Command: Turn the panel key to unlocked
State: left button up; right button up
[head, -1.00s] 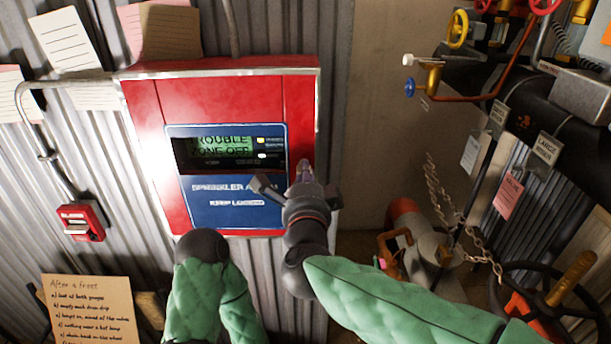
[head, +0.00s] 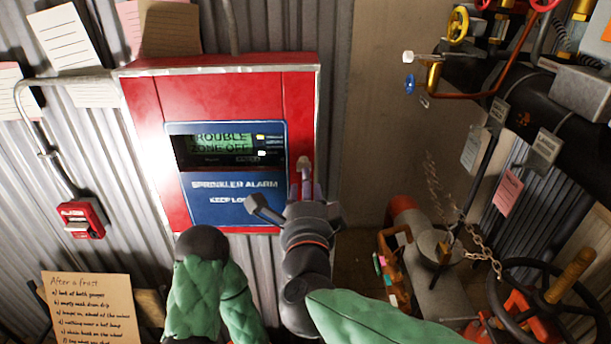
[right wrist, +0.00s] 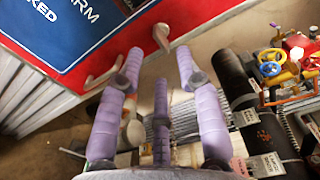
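The red alarm panel (head: 220,90) hangs on the corrugated wall, with a green display reading TROUBLE and a blue plate marked SPRINKLER ALARM. A small pale metal piece, likely the key (right wrist: 161,36), stands out from the red face in the right wrist view. It also shows at the panel's right side in the head view (head: 304,162). My right gripper (head: 284,195) is in front of the panel's lower right. Its purple fingers (right wrist: 160,62) are spread, with nothing between them, and point toward the pale piece, seemingly just short of it. My left gripper is not in view.
A pale curved latch (right wrist: 104,76) sits on the panel's lower edge. A red call point (head: 80,218) and conduit are at left. Pipes, a chain (head: 483,252) and a black handwheel (head: 550,290) stand at right. Bare wall (head: 385,130) lies right of the panel.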

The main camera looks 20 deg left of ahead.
jog(key=v, duration=0.6)
jog(key=shift+s, duration=0.2)
